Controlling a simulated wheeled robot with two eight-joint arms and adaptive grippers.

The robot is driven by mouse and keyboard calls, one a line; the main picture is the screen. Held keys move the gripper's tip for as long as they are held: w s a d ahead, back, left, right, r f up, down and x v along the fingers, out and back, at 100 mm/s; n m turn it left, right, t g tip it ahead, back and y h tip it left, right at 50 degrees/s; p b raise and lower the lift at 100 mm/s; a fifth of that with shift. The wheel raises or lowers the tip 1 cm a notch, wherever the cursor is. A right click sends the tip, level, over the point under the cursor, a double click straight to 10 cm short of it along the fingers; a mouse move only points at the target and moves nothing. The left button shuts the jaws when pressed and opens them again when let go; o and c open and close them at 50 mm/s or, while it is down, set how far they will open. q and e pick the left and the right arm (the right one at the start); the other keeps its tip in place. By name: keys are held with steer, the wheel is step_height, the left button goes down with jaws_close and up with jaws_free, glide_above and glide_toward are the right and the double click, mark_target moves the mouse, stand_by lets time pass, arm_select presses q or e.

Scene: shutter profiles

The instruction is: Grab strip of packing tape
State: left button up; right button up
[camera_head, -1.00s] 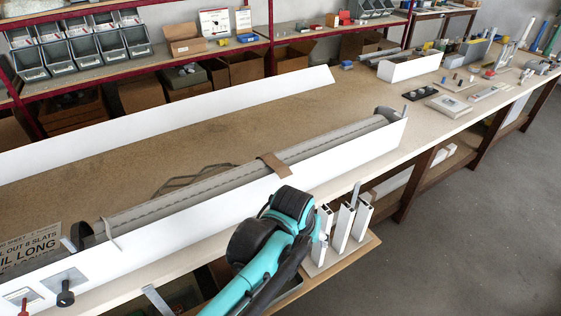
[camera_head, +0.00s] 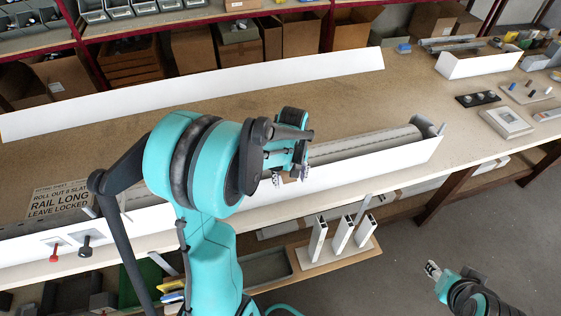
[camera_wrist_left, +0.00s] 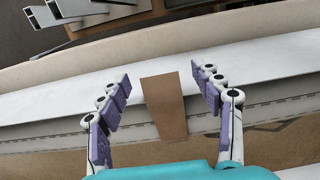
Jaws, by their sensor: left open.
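The strip of packing tape (camera_wrist_left: 166,104) is a brown band in the left wrist view, lying across the white rail wall and the grey slatted roll. In the head view my left gripper hides it. My left gripper (camera_head: 290,178) is over the rail at its middle. In the left wrist view its purple-padded fingers (camera_wrist_left: 163,95) are spread, one on each side of the strip, with nothing between them in contact. My right gripper (camera_head: 433,268) is low at the right, off the table's front edge, far from the strip; its jaws are too small to read.
The long white rail (camera_head: 375,160) with the grey roll (camera_head: 365,143) runs along the front of the table. White profile pieces (camera_head: 342,234) stand on a lower shelf in front. A red knob (camera_head: 55,252) and black knob (camera_head: 86,246) are at left.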

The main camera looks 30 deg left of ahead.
arm_select(q)
step_height(320, 180, down, 2)
steer(key=shift+f, duration=0.2)
steer(key=shift+r, duration=0.1)
steer(key=c, duration=0.9)
